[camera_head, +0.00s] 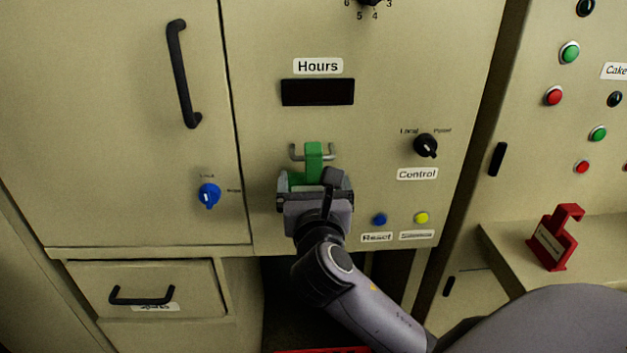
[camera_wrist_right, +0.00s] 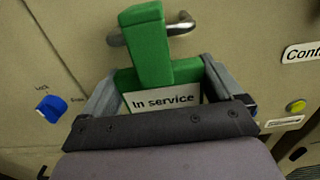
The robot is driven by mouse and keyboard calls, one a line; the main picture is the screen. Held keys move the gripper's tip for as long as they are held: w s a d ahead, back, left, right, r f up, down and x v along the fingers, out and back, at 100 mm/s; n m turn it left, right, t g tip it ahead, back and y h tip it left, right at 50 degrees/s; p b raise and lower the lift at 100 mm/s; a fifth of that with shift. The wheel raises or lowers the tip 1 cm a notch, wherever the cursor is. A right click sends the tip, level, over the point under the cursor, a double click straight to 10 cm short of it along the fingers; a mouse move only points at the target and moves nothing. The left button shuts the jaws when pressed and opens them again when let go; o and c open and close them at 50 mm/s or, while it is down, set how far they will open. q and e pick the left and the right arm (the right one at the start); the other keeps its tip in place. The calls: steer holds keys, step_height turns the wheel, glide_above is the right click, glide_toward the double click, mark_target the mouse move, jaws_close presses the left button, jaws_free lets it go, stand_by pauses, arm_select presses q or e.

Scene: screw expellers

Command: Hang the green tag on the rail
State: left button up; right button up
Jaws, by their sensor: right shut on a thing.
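The green tag (camera_head: 313,158) has a hook-shaped top and a white "In service" label, which reads clearly in the right wrist view (camera_wrist_right: 165,99). My right gripper (camera_head: 314,182) is shut on the tag's wide body, with one finger at each side. The metal rail (camera_head: 328,154) sticks out from the cabinet front below the "Hours" display. The tag's hook overlaps the middle of the rail in both views, and the rail's ends (camera_wrist_right: 182,25) show on either side. I cannot tell whether the hook bears on the rail. My left gripper is not in view.
A red tag (camera_head: 556,238) stands on a ledge at the right. A blue knob (camera_head: 208,195) is left of the gripper. A black knob (camera_head: 426,146), a blue button (camera_head: 380,219) and a yellow button (camera_head: 421,218) are to its right. Black handles project from the left door (camera_head: 183,75) and drawer.

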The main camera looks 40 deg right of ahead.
steer(key=o, duration=0.7)
steer(key=shift+v, duration=3.6)
steer(key=a+f+m+g+y+p, duration=0.15)
steer(key=f+m+y, duration=0.3)
steer(key=f, duration=0.45)
steer(key=a+f+m+g+y+b, duration=0.1)
steer(key=a+f+m+y, duration=0.3)
steer(key=f, duration=0.5)
steer(key=s+f+m+y, duration=0.1)
steer(key=s+f+m, duration=0.3)
steer(key=m, duration=0.2)
steer(key=s+f+m+g+y+p, duration=0.1)
steer(key=s+f+m, duration=0.3)
steer(key=m, duration=0.2)
steer(key=s+f+m+g+y, duration=0.1)
steer(key=s+f+m, duration=0.3)
steer(key=m, duration=0.3)
steer(key=shift+a+f+g+p, duration=0.1)
steer(key=shift+f+g+p, duration=0.2)
steer(key=shift+f, duration=0.2)
